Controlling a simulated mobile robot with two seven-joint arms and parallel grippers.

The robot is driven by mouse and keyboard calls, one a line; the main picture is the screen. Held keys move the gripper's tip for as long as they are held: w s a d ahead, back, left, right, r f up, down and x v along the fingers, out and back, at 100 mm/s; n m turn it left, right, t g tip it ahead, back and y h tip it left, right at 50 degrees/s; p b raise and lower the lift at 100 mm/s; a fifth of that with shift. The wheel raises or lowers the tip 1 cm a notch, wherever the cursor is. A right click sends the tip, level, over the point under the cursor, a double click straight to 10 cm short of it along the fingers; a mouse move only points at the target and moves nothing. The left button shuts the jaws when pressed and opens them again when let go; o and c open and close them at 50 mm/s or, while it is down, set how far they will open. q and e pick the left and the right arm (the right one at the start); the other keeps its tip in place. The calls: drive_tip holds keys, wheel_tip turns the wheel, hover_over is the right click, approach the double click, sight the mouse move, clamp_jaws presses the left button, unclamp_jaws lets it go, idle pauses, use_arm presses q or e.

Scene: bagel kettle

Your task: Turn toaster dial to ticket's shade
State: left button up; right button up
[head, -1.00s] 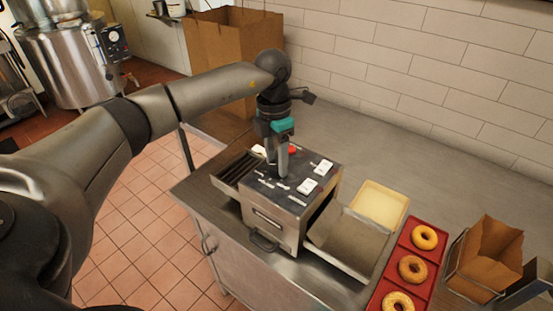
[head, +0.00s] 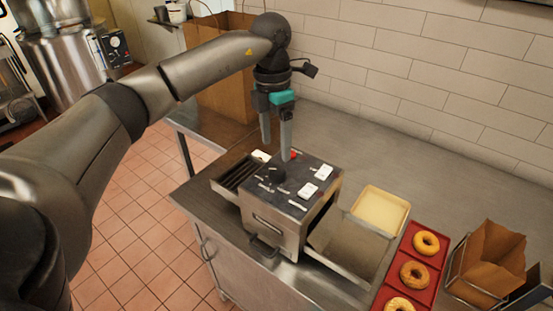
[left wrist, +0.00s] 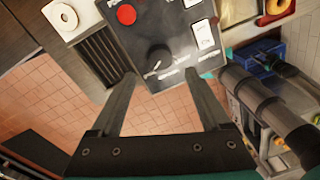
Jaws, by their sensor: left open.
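The toaster (head: 262,224) is a metal box with a dark top panel on the steel counter. Its black dial (head: 277,175) sits on the top panel with white marks beside it. In the left wrist view the dial (left wrist: 160,56) has a white pointer line toward its lower left, near small labels too blurred to read. White cards (head: 323,172) lie on the panel; their print is unreadable here. My left gripper (head: 276,152) is open and empty above the panel, apart from the dial. Its spread fingers also show in the left wrist view (left wrist: 163,98). My right gripper is not seen.
A red button (left wrist: 127,14) is on the panel near the dial. A red tray (head: 408,305) with bagels and a pale yellow tray (head: 367,193) stand at right.

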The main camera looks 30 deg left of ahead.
sight(274, 167)
use_arm(q)
wheel_tip(274, 167, up, 9)
drive_tip(key=shift+a, duration=0.25)
drive_tip(key=shift+f, duration=0.2)
idle(0.3)
